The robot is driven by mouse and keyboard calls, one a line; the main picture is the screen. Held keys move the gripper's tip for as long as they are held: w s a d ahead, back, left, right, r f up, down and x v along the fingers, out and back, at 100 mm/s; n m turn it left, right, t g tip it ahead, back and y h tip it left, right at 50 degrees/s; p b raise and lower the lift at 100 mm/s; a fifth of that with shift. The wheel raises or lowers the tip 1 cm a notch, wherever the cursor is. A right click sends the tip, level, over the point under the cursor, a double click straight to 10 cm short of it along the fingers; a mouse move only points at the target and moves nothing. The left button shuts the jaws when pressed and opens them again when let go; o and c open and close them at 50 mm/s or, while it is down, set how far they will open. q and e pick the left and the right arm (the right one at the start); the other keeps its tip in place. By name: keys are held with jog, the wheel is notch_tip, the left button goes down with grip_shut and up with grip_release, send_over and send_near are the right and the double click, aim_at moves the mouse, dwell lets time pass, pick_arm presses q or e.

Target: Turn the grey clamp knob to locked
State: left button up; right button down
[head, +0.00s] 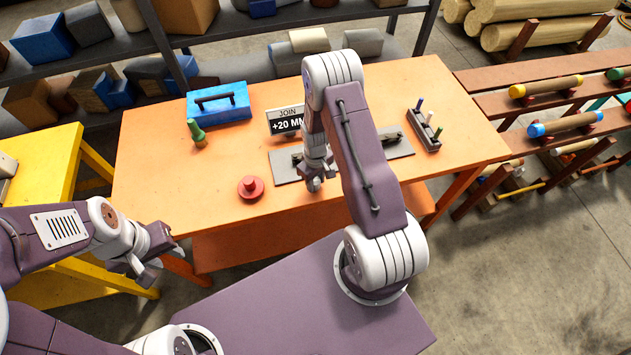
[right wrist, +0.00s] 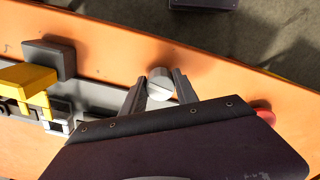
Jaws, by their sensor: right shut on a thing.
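The grey clamp knob (right wrist: 160,84) shows in the right wrist view as a light grey round cap with a line across it. My right gripper (right wrist: 158,88) has a finger on each side of the knob and is shut on it. I cannot tell from the line which setting the knob is at. My left gripper (head: 162,264) is empty, its fingers apart, in front of the table's left side.
A red round button (head: 251,188), a green-topped bottle-like piece (head: 196,132), a blue toolbox (head: 218,102) and a sign (head: 285,121) stand on the orange table (head: 150,180). A yellow part (right wrist: 28,82) lies near the knob.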

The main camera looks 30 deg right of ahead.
jog(key=m+b, duration=0.1)
jog(key=m, duration=0.3)
jog(key=shift+a+m, duration=0.1)
jog(key=shift+m, duration=0.2)
jog(key=m, duration=0.3)
jog(key=shift+m+b, duration=0.3)
jog(key=shift+b, duration=0.1)
jog(key=m, duration=0.4)
jog(key=shift+a+b, duration=0.1)
jog(key=shift+b, duration=0.25)
jog(key=shift+m, duration=2.1)
jog(key=c, duration=0.9)
grip_release()
jog(key=shift+c, duration=0.2)
